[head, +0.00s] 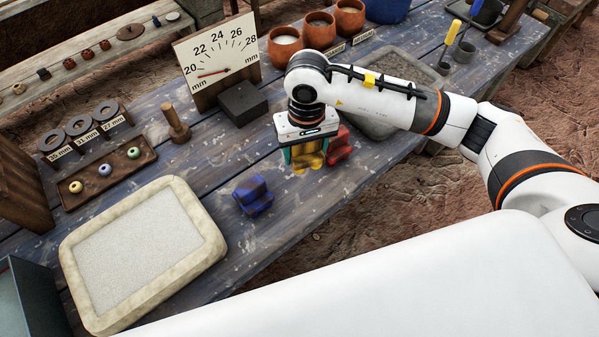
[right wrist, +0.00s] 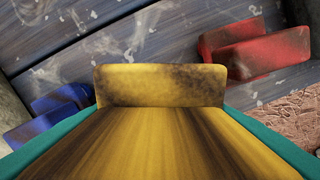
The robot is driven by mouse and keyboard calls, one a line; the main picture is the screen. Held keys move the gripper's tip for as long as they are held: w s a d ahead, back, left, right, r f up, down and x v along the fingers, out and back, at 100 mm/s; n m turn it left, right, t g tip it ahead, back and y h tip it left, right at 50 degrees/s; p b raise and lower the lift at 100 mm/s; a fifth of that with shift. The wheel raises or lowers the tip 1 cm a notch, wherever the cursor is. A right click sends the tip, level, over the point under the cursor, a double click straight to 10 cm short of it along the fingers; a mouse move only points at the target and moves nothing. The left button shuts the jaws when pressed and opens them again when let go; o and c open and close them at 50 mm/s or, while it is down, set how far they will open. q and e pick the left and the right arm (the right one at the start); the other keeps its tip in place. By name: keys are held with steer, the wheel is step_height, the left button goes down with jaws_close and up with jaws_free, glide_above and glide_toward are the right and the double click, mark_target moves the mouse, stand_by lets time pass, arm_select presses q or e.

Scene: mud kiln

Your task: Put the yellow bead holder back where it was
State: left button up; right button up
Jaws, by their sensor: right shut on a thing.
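My right gripper (head: 306,152) points down over the blue table and is shut on the yellow bead holder (head: 308,160). The yellow bead holder fills the lower middle of the right wrist view (right wrist: 160,120), between the teal fingers. The blue bead holder (head: 253,196) stands on the table to the left of the gripper. The red bead holder (head: 339,145) stands just right of and behind the yellow one. Both also show in the right wrist view, blue at left (right wrist: 50,117) and red at upper right (right wrist: 255,52). I cannot tell whether the yellow holder touches the table. My left gripper is not in view.
A sand tray (head: 212,238) lies at front left. A wooden tray (head: 100,190) with three beads is beyond it. A dial gauge (head: 218,60), a dark block (head: 242,103) and a wooden peg (head: 175,122) stand behind. Bare table lies between the blue and yellow holders.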

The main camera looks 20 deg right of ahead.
mark_target(295, 152)
steer(key=shift+w+a+r, duration=0.35)
steer(key=shift+w+r, duration=0.1)
steer(key=shift+r, duration=0.2)
steer(key=shift+w+a+r, duration=0.35)
steer(key=shift+w+r, duration=0.1)
steer(key=shift+r, duration=0.15)
steer(key=shift+a+f, duration=0.15)
steer(key=shift+f, duration=0.05)
step_height(295, 152, down, 4)
steer(key=shift+f+p, duration=0.15)
steer(key=shift+p, duration=0.2)
steer(key=shift+f+p, duration=0.4)
steer(key=shift+f, duration=2.1)
steer(key=o, duration=1.1)
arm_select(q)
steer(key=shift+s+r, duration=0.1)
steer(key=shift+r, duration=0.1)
